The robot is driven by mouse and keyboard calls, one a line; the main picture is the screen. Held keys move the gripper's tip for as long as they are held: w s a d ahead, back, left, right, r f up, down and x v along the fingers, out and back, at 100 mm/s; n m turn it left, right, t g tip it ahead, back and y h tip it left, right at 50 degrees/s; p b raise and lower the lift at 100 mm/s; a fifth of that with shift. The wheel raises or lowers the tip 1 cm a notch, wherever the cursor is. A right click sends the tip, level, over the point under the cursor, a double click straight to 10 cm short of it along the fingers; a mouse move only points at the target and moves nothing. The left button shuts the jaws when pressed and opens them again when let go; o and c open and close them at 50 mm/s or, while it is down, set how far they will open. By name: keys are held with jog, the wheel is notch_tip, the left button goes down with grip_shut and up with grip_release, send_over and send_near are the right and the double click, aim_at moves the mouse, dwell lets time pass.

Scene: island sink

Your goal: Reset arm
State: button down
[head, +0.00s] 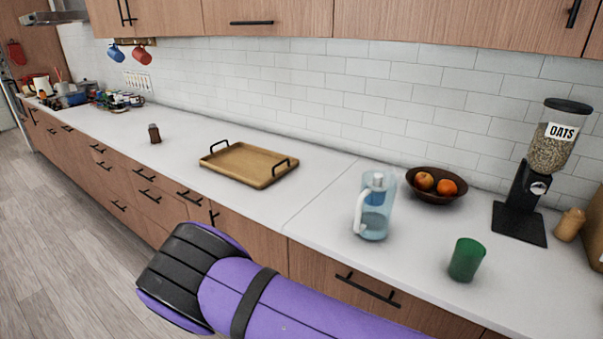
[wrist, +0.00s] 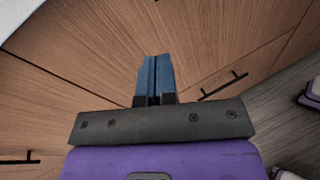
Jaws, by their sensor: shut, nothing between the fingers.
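My gripper (wrist: 154,78) shows in the wrist view with its two blue fingers together and nothing between them. It points at the wooden cabinet fronts (wrist: 90,50) below the counter. In the head view my purple arm reaches in from the lower right, in front of the drawers, and its end hides the gripper fingers there. The gripper appears to touch none of the objects on the counter.
On the white counter (head: 314,189) stand a wooden tray (head: 245,165), a blue pitcher (head: 374,215), a fruit bowl (head: 432,194), a green cup (head: 467,259), an oats dispenser (head: 525,190) and a small brown shaker (head: 154,134). Open wooden floor (head: 60,235) lies at left.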

jog(key=s+d+r+m+g+y, duration=0.1)
jog(key=d+r+m+g+y, duration=0.15)
jog(key=d+r+m, duration=0.65)
jog(key=s+d+r+m+g+y, duration=0.1)
jog(key=d+r+g+y, duration=0.2)
jog(key=r, duration=1.2)
jog(key=s+d+r+m+g+y, duration=0.15)
jog(key=d+r+m+g, duration=0.45)
jog(key=r, duration=0.6)
jog(key=s+d+r+m+t+y, duration=0.1)
jog(key=s+d+r+m+t, duration=0.1)
jog(key=s+r, duration=0.3)
jog(key=s+d+r+m+t+y, duration=0.2)
jog(key=s+d+r, duration=0.3)
jog(key=s, duration=0.5)
jog(key=s+d+r+m+t+y, duration=0.2)
jog(key=s+d+r+m+t, duration=0.1)
jog(key=s+r, duration=0.2)
jog(key=shift+s+d, duration=0.35)
jog(key=shift+s, duration=0.9)
